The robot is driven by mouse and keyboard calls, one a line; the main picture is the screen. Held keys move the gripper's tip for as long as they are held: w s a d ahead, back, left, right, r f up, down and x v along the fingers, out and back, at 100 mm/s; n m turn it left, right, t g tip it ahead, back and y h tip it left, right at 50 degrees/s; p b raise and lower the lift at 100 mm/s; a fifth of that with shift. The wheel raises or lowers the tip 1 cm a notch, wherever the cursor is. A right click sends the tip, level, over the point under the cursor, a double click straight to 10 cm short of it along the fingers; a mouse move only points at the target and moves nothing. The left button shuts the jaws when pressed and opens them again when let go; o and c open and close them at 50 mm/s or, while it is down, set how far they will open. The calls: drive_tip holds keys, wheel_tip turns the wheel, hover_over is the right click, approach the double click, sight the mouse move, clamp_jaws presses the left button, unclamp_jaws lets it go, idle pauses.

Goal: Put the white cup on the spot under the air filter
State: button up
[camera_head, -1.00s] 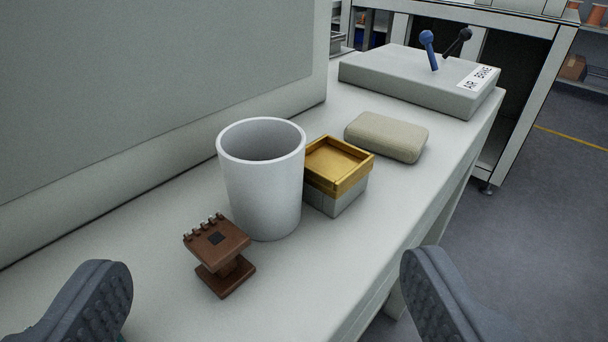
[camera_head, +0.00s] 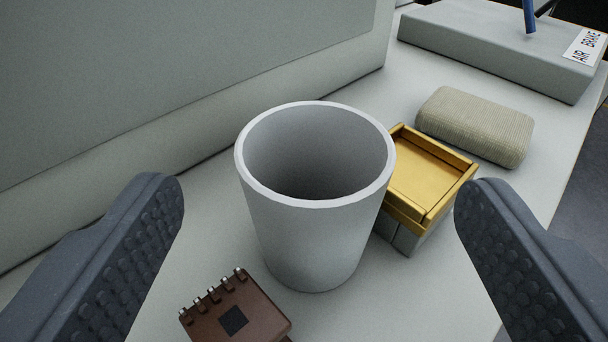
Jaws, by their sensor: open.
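The white cup (camera_head: 312,240) stands upright and empty on the pale bench, near the middle of the view. My gripper (camera_head: 318,205) is open, with one dark ridged finger to the left of the cup and the other to the right. Neither finger touches the cup. The right finger is also close to the gold-topped box. No air filter can be made out for certain, and no marked spot shows.
A gold-topped grey box (camera_head: 426,185) stands close against the cup's right side. A brown connector piece (camera_head: 236,312) is in front. A beige block (camera_head: 475,125) and a grey "AIR BRAKE" box (camera_head: 500,45) lie behind. A grey panel (camera_head: 180,70) rises at left.

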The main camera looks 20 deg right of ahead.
sight(315, 120)
drive_tip(key=shift+x, duration=1.55)
drive_tip(key=shift+a, duration=0.1)
drive_tip(key=c, duration=1.1)
